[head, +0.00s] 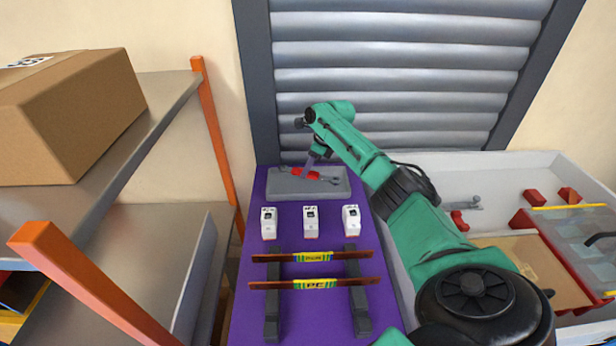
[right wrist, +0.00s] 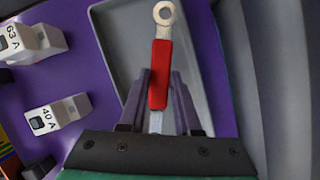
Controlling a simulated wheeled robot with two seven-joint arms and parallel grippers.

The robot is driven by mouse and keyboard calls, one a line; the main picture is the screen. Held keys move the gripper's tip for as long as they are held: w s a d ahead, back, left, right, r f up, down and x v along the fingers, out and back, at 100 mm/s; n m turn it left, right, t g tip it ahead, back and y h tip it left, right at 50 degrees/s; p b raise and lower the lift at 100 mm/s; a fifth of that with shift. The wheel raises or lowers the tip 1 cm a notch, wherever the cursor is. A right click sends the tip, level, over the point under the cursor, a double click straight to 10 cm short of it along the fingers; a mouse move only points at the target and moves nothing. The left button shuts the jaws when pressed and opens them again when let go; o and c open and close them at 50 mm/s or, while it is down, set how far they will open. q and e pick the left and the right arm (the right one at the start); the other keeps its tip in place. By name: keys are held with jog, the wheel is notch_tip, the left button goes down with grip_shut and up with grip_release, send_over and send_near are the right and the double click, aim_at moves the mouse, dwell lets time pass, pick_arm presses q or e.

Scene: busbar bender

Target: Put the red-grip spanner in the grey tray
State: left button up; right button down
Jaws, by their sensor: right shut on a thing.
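The red-grip spanner (head: 301,173) is at the grey tray (head: 308,189), at the far end of the purple table. In the right wrist view the spanner (right wrist: 159,75) has its ring end pointing away from my gripper, over the tray's floor (right wrist: 122,45). My right gripper (head: 313,166) is shut on the spanner; in the right wrist view its purple fingers (right wrist: 160,95) sit either side of the red grip. I cannot tell whether the spanner touches the tray floor. My left gripper is not in view.
Three white breakers (head: 311,221) stand in front of the tray. Two copper bars (head: 312,284) with striped labels lie across dark supports (head: 272,300). A white bin (head: 470,165) is at right, a metal shelf (head: 150,130) with a cardboard box (head: 75,115) at left.

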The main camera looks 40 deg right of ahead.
aim_at(311, 173)
notch_tip(311, 173, down, 3)
jog(key=shift+s+a+f, duration=0.1)
jog(key=shift+s, duration=0.05)
jog(key=shift+f, duration=0.25)
jog(key=c, duration=0.6)
grip_release()
jog(key=v, duration=1.2)
